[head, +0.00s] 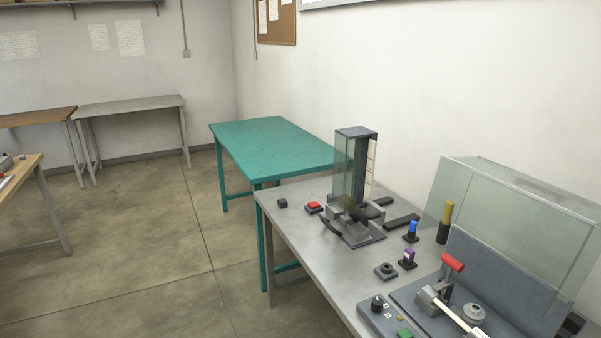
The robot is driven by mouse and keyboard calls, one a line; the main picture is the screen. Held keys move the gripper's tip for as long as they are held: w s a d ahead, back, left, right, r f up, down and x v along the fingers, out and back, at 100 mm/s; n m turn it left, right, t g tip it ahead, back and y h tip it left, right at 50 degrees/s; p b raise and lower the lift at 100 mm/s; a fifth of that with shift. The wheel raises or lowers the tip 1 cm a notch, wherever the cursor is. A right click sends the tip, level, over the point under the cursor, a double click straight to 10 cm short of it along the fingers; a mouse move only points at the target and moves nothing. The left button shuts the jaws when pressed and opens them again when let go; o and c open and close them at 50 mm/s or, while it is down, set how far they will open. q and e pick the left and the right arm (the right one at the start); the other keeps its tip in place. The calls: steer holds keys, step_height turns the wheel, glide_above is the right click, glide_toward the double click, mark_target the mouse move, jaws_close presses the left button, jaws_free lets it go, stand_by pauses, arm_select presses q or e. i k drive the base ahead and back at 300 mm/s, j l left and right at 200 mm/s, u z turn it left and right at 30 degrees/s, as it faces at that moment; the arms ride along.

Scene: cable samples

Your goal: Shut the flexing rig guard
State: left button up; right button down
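A rig with a large clear guard (520,215) stands at the right of the grey bench. The guard is tilted up and back, above the rig's grey base (410,297), leaving the front uncovered. Under it are a lever with a red handle (453,262), a white bar (452,314) and a round grey disc (474,313). A second, taller device (357,133) with an upright clear panel stands further back on the bench. No label shows which one is the flexing rig. Neither of my grippers is in view. The right rig is cut off by the picture's lower edge.
The grey bench (310,238) also holds a red button (314,206), a control box (378,304) with a knob and green button, and small blue, purple and yellow-topped items. A teal table (270,140) stands behind.

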mark_target(501, 174)
steer(key=z, duration=0.4)
steer(key=i+l+z, duration=0.1)
steer(key=z, duration=0.7)
steer(key=i, duration=0.1)
